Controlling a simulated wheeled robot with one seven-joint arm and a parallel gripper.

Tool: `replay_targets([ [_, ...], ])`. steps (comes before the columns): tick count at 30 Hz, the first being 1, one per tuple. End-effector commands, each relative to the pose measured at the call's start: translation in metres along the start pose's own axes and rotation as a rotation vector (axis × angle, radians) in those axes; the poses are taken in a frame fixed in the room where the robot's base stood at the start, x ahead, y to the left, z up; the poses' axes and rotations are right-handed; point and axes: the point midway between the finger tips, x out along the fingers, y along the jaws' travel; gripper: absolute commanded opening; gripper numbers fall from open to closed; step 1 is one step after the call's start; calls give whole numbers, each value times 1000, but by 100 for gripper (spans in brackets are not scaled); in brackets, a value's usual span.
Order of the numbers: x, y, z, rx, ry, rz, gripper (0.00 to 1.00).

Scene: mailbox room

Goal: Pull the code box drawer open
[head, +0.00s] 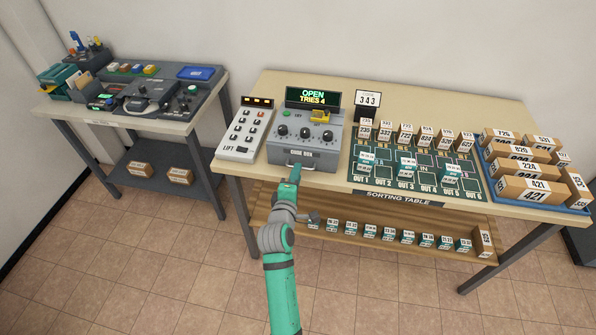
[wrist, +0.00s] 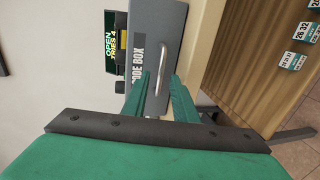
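The grey code box (head: 322,133) stands on the sorting table. Its green display reads "OPEN TRIES 4", and a yellow piece sits on its top right. Its drawer front, labelled "CODE BOX" (wrist: 138,65), looks closed in the wrist view. A silver bar handle (wrist: 165,50) is on this front. My gripper (head: 295,172) is at the front of the box, by the handle. In the wrist view its two green fingers (wrist: 160,88) are apart, with the handle's near end between their tips. I cannot tell whether either finger touches the handle.
The lift keypad (head: 244,130) stands left of the box. The sorting mat (head: 360,180) with small numbered boxes and a blue tray (head: 488,172) of parcels are to the right. A lower shelf (head: 345,236) holds several tagged boxes. Another bench (head: 160,123) stands left.

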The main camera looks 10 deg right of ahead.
Motion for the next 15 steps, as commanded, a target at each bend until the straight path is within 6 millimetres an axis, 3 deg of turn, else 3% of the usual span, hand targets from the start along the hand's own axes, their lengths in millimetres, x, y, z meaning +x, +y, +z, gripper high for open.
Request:
replay_targets([
  [6, 22, 0, 0, 0, 0, 0, 26],
  [15, 26, 0, 0, 0, 0, 0, 26],
])
